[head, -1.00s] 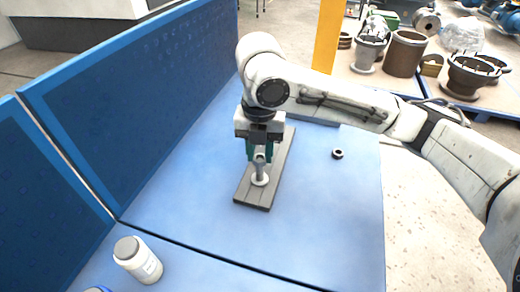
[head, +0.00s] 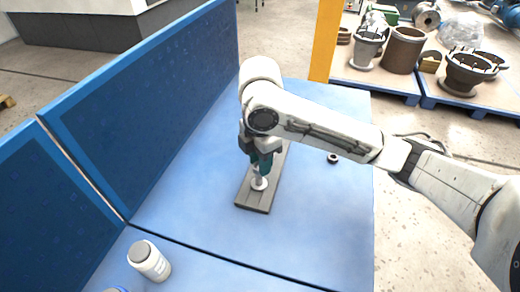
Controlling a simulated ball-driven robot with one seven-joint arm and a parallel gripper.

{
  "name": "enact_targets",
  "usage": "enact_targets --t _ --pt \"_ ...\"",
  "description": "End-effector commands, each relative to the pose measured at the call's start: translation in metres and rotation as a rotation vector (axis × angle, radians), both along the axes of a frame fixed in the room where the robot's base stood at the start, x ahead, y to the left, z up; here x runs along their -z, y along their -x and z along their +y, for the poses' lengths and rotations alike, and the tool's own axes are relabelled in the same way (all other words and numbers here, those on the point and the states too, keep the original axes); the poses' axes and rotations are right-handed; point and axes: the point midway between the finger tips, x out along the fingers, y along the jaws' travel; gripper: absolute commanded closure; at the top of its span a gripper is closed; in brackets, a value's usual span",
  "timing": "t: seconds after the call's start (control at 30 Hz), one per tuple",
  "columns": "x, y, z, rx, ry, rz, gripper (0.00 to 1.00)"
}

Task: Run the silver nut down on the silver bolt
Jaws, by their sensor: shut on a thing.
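The silver bolt (head: 258,184) stands upright from a grey board, with a pale round flange at its foot. My gripper (head: 262,168) points down over the bolt, its teal fingers closed around the bolt's upper end. The fingers are shut on the silver nut, which they mostly hide. I cannot tell how far down the thread the nut sits.
The grey board (head: 249,200) lies on the blue table (head: 310,225). A white jar (head: 149,261) stands front left. Blue panels (head: 140,110) wall the left side. The table's front right is clear.

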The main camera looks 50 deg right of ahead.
Motion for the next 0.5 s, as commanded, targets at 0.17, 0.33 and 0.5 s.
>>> enact_targets --t 0.17,0.33,0.5 --pt "-0.0080 0.0006 0.0028 0.279 -0.008 -0.002 1.00" --pt "-0.0080 0.0013 0.0038 0.539 -0.008 -0.002 1.00" --pt "-0.0081 0.0020 0.0044 0.794 -0.009 -0.002 1.00"
